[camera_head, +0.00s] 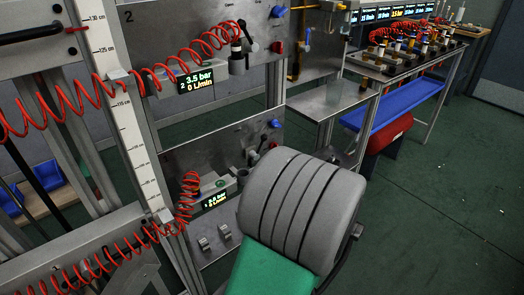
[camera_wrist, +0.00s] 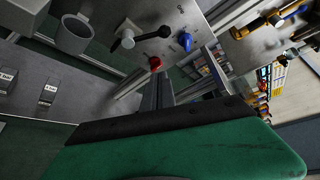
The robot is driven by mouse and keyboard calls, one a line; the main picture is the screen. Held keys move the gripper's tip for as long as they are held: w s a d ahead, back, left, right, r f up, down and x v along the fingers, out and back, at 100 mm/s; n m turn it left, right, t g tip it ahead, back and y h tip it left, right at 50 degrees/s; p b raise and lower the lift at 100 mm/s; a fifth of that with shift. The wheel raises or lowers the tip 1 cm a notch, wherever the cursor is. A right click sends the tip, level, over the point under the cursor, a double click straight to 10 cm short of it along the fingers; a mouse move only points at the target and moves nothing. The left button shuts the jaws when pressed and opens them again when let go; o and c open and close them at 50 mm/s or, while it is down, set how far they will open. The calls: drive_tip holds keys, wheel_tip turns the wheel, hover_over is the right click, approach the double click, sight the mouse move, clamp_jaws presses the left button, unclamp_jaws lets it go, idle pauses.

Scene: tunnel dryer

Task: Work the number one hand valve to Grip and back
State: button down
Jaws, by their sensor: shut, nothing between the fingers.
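A hand valve with a pale round hub and a black lever (camera_wrist: 150,34) is on the grey panel in the upper middle of the wrist view. Its lever points right; the small labels beside it are not legible. In the head view the lower panel (camera_head: 205,156) carries this valve partly behind my grey arm, and its number cannot be read. My gripper (camera_wrist: 158,79) is shut and empty, its dark fingers rising from the green body in the wrist view. They are below the valve and look apart from it. My gripper is hidden behind my arm in the head view.
A red button (camera_wrist: 155,63) and a blue knob (camera_wrist: 186,41) are right of the lever. A grey cup (camera_wrist: 74,35) is left of it. The upper panel (camera_head: 160,27) is marked 2. Red coiled hoses (camera_head: 188,190) hang left. Open green floor (camera_head: 430,215) lies right.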

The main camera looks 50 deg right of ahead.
drive_tip(key=w+d, duration=0.3)
drive_tip(key=w, duration=0.6)
drive_tip(key=shift+f, duration=0.2)
drive_tip(key=shift+a+f+b, duration=0.1)
drive_tip(key=shift+b, duration=0.4)
